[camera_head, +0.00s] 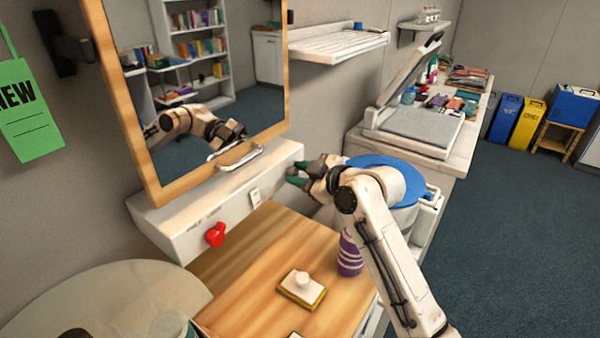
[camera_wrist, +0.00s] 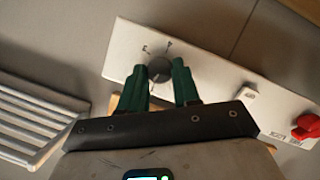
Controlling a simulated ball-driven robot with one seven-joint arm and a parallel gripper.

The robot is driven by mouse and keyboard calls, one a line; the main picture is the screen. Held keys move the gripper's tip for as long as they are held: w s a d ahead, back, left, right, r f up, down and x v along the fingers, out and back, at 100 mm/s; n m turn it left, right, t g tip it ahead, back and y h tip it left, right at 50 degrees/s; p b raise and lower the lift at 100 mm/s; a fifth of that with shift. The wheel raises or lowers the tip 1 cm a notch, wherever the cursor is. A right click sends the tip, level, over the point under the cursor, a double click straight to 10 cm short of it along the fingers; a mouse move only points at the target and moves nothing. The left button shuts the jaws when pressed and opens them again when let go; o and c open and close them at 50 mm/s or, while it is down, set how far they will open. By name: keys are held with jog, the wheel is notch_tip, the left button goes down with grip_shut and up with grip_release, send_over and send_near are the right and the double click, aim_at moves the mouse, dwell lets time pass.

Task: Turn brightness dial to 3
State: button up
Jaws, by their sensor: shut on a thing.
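The brightness dial (camera_wrist: 159,69) is a dark round knob near one end of the white panel (camera_wrist: 200,75) in the wrist view. In the head view my gripper (camera_head: 298,173) reaches the right end of the white panel (camera_head: 175,222), below the mirror, and hides the dial.
The panel also carries a white switch (camera_head: 255,198) and a red knob (camera_head: 215,234). A mirror (camera_head: 205,80) hangs above. A slatted shelf (camera_head: 335,45) juts out nearby.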

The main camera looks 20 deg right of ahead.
jog(key=m+g+y, duration=0.1)
jog(key=m, duration=0.3)
jog(key=shift+w+d+g+y+p, duration=0.1)
jog(key=shift+d+g+y+p, duration=0.05)
jog(key=shift+g+y+p, duration=0.25)
jog(key=m+y, duration=0.1)
jog(key=m, duration=0.1)
jog(key=m+g+y, duration=0.1)
jog(key=shift+w+d+m, duration=0.15)
jog(key=shift+m, duration=0.25)
jog(key=m, duration=0.1)
jog(key=m+y, duration=0.2)
jog(key=m, duration=0.1)
jog(key=shift+d+f, duration=0.1)
jog(key=shift+f, duration=0.15)
jog(key=shift+w+f+m+y+b, duration=0.15)
jog(key=shift+m+y, duration=0.3)
jog(key=shift+m, duration=0.5)
jog(key=shift+s+m+y+b, duration=0.15)
jog(key=shift+m+y, duration=0.3)
jog(key=shift+m, duration=0.5)
jog(key=shift+w+d, duration=0.1)
jog(key=o, duration=1.1)
jog(key=shift+c, duration=0.2)
jog(key=b+v, duration=0.2)
jog(key=v, duration=0.8)
jog(key=shift+d, duration=0.4)
